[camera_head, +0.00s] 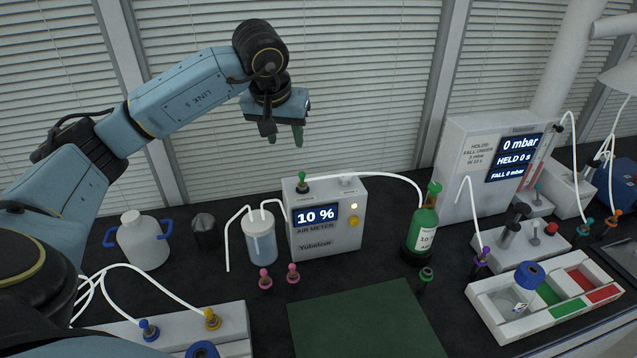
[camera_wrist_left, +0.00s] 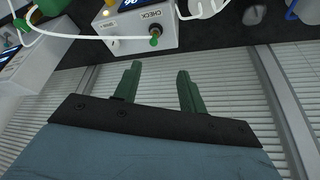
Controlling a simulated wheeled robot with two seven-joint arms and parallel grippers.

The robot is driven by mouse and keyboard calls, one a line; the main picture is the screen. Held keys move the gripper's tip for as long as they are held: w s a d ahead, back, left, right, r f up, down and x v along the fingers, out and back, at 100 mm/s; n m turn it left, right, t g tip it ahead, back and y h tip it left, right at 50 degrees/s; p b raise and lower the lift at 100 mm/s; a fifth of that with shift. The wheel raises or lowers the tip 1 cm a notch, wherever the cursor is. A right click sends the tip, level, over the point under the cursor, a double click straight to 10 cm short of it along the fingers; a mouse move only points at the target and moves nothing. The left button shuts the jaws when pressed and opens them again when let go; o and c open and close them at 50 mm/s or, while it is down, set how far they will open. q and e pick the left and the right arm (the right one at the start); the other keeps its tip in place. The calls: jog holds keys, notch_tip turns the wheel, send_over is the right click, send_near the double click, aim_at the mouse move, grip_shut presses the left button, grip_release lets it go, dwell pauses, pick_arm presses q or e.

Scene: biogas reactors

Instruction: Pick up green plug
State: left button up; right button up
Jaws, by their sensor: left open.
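A green plug (camera_head: 302,183) stands upright on the top left of the white air meter box (camera_head: 310,240). In the left wrist view the green plug (camera_wrist_left: 154,41) shows beside the CHECK label at the box's edge. Another green-topped plug (camera_head: 427,275) stands on the bench below the green bottle (camera_head: 423,232), which has a green top with a hose. My left gripper (camera_head: 284,138) is above the air meter, fingers pointing down, open and empty. Its green fingers (camera_wrist_left: 159,70) are apart in the wrist view, with the plug beyond their tips. My right gripper is not in view.
A white hose (camera_head: 385,174) runs from the air meter to the bottle. A clear vessel (camera_head: 261,238) and two pink plugs (camera_head: 265,279) stand close by. A white tray (camera_head: 500,318) is at the right. The green mat (camera_head: 360,325) in front is bare.

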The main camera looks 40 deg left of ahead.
pick_arm(q)
jog(key=f, duration=0.1)
send_over(301, 174)
jog(key=s, duration=0.2)
notch_tip(301, 174, down, 8)
jog(key=x, duration=0.2)
jog(key=d+p+x, duration=0.1)
jog(key=x, duration=0.1)
jog(key=shift+w+a+f, duration=0.1)
jog(key=shift+w+f, duration=0.05)
jog(key=shift+f, duration=0.05)
jog(key=shift+w+a+f, duration=0.1)
jog(key=shift+w+f, duration=0.05)
jog(key=shift+f, duration=0.25)
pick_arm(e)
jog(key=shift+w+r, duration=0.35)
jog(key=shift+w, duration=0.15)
pick_arm(q)
grip_shut()
